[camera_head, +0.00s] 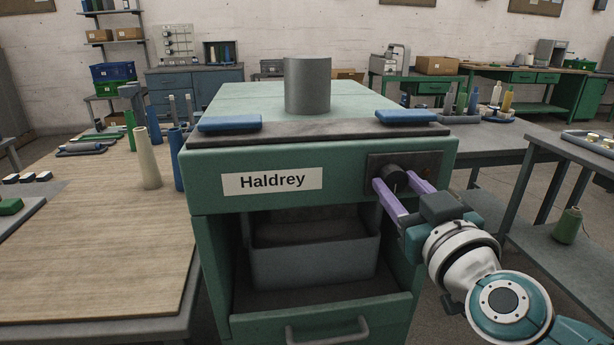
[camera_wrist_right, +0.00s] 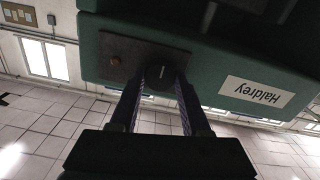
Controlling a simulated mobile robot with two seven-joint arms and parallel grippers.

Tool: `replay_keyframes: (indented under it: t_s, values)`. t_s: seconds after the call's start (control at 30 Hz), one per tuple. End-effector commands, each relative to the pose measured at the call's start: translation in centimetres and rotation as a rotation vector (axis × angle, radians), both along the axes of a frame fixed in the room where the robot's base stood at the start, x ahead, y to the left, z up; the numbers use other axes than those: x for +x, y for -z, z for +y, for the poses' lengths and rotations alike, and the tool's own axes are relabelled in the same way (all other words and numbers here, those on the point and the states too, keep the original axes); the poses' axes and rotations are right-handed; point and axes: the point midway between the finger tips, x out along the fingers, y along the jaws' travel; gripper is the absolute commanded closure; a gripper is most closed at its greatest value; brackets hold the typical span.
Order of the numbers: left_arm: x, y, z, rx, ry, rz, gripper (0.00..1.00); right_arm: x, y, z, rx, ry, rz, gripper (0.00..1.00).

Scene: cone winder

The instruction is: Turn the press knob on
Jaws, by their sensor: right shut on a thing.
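The press is a green cabinet (camera_head: 345,192) with a "Haldrey" label (camera_head: 272,181) on its front. The round black press knob (camera_head: 394,174) sits on a dark plate (camera_head: 427,160) at the upper right of that front. My right gripper (camera_head: 396,184) comes in from the lower right, and its two purple fingers are shut on the knob, one on each side. In the right wrist view the knob (camera_wrist_right: 159,76) sits between the fingertips, with a pale mark on its face. My left gripper is not in view.
A grey bin (camera_head: 315,262) sits in the open bay below the label, above a handled drawer front (camera_head: 325,325). Blue pads (camera_head: 230,123) and a grey cylinder (camera_head: 307,86) are on top. A wooden table (camera_head: 95,235) with cones stands left. Grey tables stand right.

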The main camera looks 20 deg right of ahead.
Motion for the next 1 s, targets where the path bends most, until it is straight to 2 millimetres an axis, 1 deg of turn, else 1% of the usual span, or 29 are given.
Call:
replay_keyframes:
  t_s: [0.17,0.37,0.57,1.0]
  values:
    - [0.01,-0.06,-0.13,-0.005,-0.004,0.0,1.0,0.0,-0.02,0.0,0.027,0.0,-0.007,1.0]
    - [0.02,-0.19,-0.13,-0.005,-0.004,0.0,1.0,0.0,-0.04,0.02,0.12,0.0,-0.029,1.0]
    - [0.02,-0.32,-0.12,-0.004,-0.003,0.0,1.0,0.01,-0.06,0.01,0.279,0.0,-0.067,1.0]
    - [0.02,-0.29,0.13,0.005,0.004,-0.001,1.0,0.03,-0.03,0.06,0.685,-0.001,-0.166,1.0]
